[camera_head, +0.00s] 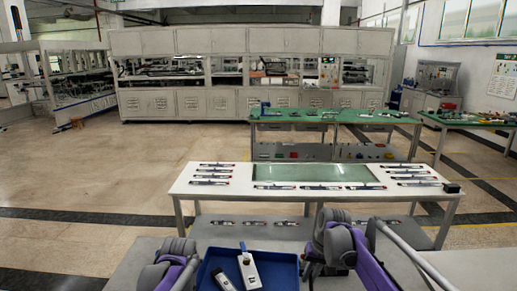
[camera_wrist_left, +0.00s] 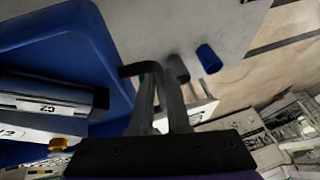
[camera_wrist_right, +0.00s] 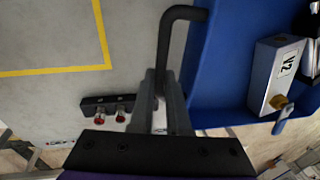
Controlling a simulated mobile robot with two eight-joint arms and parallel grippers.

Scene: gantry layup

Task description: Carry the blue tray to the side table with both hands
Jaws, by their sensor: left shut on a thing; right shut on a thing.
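The blue tray (camera_head: 207,278) is at the bottom of the head view, between my arms. It holds a white device marked V2 (camera_head: 249,270) and a second device (camera_head: 224,281). My left gripper (camera_wrist_left: 158,90) is shut on a black tray handle (camera_wrist_left: 135,69) beside the blue wall (camera_wrist_left: 115,45). My right gripper (camera_wrist_right: 160,85) is shut on the black handle (camera_wrist_right: 183,11) at the tray's other side (camera_wrist_right: 203,70). Whether the tray touches the grey surface beneath is unclear. Which table is the side table cannot be told.
A white table (camera_head: 215,176) with a glass panel and several tools stands ahead. A green-topped bench (camera_head: 300,115) is behind it, another green table (camera_head: 470,121) at far right. A yellow line (camera_wrist_right: 60,70) marks the grey surface (camera_wrist_right: 50,35). Open floor (camera_head: 90,175) lies left.

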